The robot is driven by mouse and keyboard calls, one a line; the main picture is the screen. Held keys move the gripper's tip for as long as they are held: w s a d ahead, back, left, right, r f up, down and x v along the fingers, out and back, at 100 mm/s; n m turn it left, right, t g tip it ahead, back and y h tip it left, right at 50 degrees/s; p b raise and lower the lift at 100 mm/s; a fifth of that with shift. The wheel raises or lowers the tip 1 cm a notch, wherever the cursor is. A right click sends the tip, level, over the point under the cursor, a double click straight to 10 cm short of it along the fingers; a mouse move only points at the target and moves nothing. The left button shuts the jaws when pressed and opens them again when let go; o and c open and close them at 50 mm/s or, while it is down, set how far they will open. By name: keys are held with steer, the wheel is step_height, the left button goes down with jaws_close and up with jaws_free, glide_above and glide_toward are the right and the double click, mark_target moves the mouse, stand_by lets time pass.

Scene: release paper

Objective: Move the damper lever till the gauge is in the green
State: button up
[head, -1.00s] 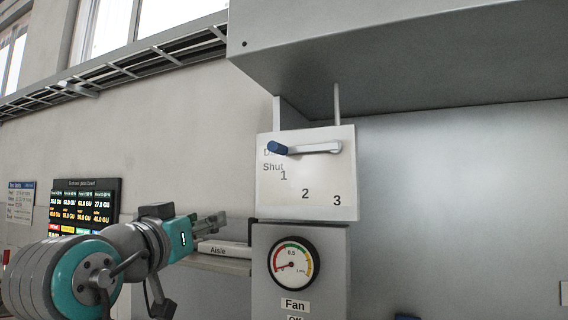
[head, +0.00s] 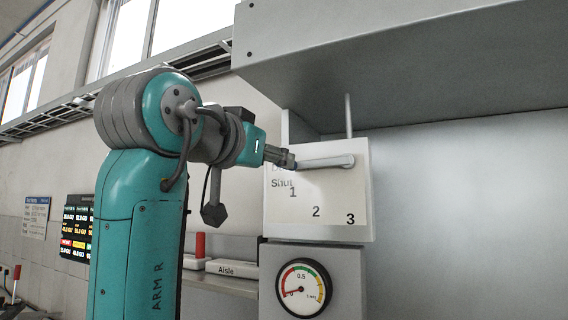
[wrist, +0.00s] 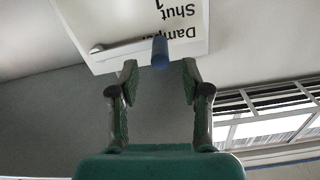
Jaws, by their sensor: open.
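The damper lever (head: 328,161) is a pale grey bar on a white panel (head: 335,190) marked Shut, 1, 2 and 3. It lies almost level, its free end to the left above the word Shut. In the wrist view its blue knob (wrist: 160,52) sits just at the mouth of my gripper (wrist: 160,70), centred between the fingertips. My gripper is open, not closed on the knob. In the head view my gripper (head: 288,163) reaches the lever's left end and mostly hides the knob. The round gauge (head: 303,288) below has its needle pointing low left, outside the green.
A large grey hood (head: 400,60) overhangs the panel, with a thin rod between them. A grey box (head: 345,275) carries the gauge. A ledge with an Aisle sign (head: 232,269) and a red cylinder (head: 200,246) lies to the left. The wall right of the panel is bare.

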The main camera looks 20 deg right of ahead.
mark_target(315, 161)
steer(key=shift+x, duration=2.7)
steer(key=shift+c, duration=0.2)
jaws_close()
